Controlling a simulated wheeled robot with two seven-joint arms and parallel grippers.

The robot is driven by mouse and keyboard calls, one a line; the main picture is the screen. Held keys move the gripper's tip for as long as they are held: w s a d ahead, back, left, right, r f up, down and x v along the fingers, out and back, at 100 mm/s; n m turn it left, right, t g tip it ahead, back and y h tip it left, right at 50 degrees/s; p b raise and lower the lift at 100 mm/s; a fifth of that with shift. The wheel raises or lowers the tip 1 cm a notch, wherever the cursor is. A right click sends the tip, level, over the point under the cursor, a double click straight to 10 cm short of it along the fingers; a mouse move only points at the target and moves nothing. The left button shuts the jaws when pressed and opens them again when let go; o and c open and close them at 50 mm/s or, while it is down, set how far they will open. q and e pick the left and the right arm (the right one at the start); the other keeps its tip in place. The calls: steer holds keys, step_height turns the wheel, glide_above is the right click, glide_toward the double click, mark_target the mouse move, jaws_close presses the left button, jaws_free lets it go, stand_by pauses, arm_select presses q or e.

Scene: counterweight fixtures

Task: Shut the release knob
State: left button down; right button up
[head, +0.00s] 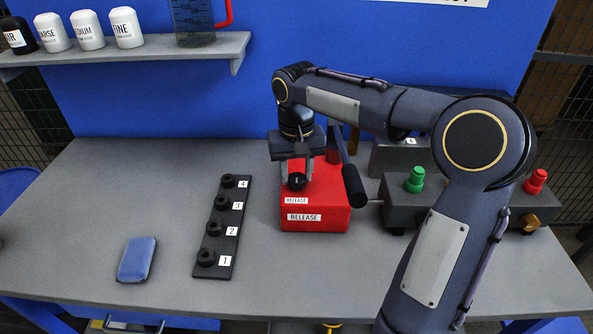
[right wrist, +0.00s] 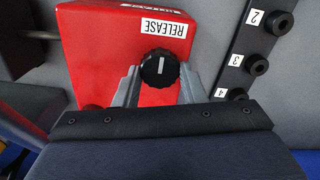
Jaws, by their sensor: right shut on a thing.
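The release knob (head: 296,181) is a small black knob on top of a red box (head: 320,215) labelled RELEASE. In the right wrist view the knob (right wrist: 159,68) is ribbed, with a pale line on its face running along the finger direction. My right gripper (head: 296,172) reaches down over the box from behind. Its two grey fingers (right wrist: 159,82) are shut on the knob, one on each side. My left gripper is not in view.
A black lever with a dark handle (head: 353,186) stands at the box's right side. A grey control box (head: 400,212) with green and red buttons is further right. A numbered black strip (head: 222,228) and a blue pad (head: 137,259) lie left. The front table is clear.

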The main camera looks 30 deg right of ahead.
steer(key=shift+m, duration=0.3)
steer(key=m+p, duration=0.1)
steer(key=m, duration=0.1)
steer(key=shift+r+m, duration=0.1)
steer(key=shift+m, duration=0.2)
steer(key=m+p, duration=0.1)
steer(key=m, duration=0.4)
steer(key=shift+d, duration=0.1)
steer(key=m+p, duration=0.1)
steer(key=m, duration=0.4)
steer(key=shift+s, duration=0.1)
steer(key=shift+s+m+p, duration=0.1)
steer(key=shift+m+p, duration=0.7)
steer(key=shift+m, duration=1.5)
steer(key=o, duration=1)
